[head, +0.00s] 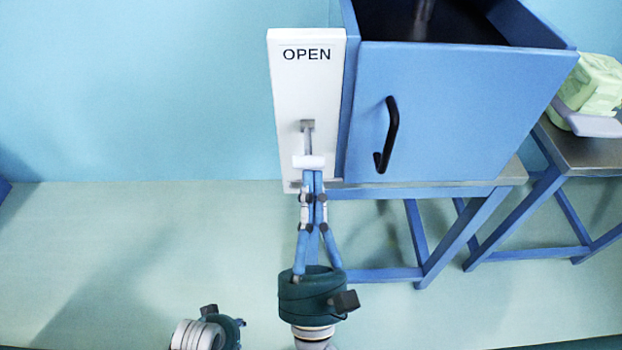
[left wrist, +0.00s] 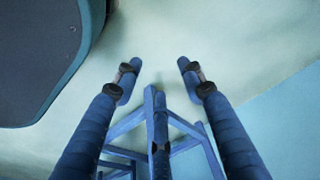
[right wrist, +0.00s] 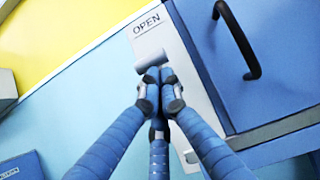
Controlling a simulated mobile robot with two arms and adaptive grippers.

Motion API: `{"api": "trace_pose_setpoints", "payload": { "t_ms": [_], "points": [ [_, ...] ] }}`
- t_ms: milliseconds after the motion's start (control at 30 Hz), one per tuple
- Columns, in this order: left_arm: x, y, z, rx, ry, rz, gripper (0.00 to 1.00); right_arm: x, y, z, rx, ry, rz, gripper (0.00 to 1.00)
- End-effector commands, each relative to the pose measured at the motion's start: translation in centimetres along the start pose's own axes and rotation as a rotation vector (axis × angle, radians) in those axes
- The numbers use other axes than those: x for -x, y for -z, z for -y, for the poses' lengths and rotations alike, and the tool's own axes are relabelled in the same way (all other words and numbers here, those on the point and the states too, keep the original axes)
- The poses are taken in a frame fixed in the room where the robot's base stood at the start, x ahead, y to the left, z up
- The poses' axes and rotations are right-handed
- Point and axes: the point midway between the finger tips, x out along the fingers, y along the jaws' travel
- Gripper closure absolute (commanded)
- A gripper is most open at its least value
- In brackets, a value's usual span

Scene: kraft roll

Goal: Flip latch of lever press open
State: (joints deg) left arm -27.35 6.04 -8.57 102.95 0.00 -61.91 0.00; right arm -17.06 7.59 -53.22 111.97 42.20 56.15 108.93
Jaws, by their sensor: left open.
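A white latch panel (head: 285,100) marked OPEN at its top stands beside the blue lever press box (head: 450,110). Its latch lever (head: 308,162) has a grey pivot with the stem pointing down and a pale crossbar at its end. My right gripper (head: 313,174) has its fingertips together just below the crossbar. In the right wrist view the fingertips (right wrist: 158,74) are close to or touching the crossbar (right wrist: 150,62); contact is unclear. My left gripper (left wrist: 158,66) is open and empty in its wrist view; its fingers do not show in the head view.
A black handle (head: 388,135) is on the box front. The box stands on a blue-framed table (head: 440,245). A second table (head: 575,150) at right holds a green wrapped bundle (head: 592,88). The floor (head: 130,230) at left is clear.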

Motion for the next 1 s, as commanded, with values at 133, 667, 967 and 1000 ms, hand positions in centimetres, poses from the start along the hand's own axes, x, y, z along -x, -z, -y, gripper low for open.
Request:
{"api": "trace_pose_setpoints", "payload": {
  "t_ms": [133, 667, 967, 1000],
  "points": [
    [-2.0, -1.5, -0.1, -0.002, -0.002, 0.017, 0.60, -0.5, -0.9, 0.0, 0.001, -0.001, 0.004, 1.00],
    [-5.1, -4.2, -0.3, -0.007, -0.004, 0.034, 0.60, -2.3, -3.7, 0.0, 0.001, -0.001, 0.005, 1.00],
    [-5.4, -4.6, -0.3, -0.008, -0.004, 0.038, 0.60, -2.9, -4.2, 0.0, 0.002, -0.001, 0.005, 1.00],
    [-5.4, -4.6, -0.3, -0.008, -0.004, 0.038, 0.60, -2.9, -4.2, 0.0, 0.002, -0.001, 0.005, 1.00]
  ]
}}
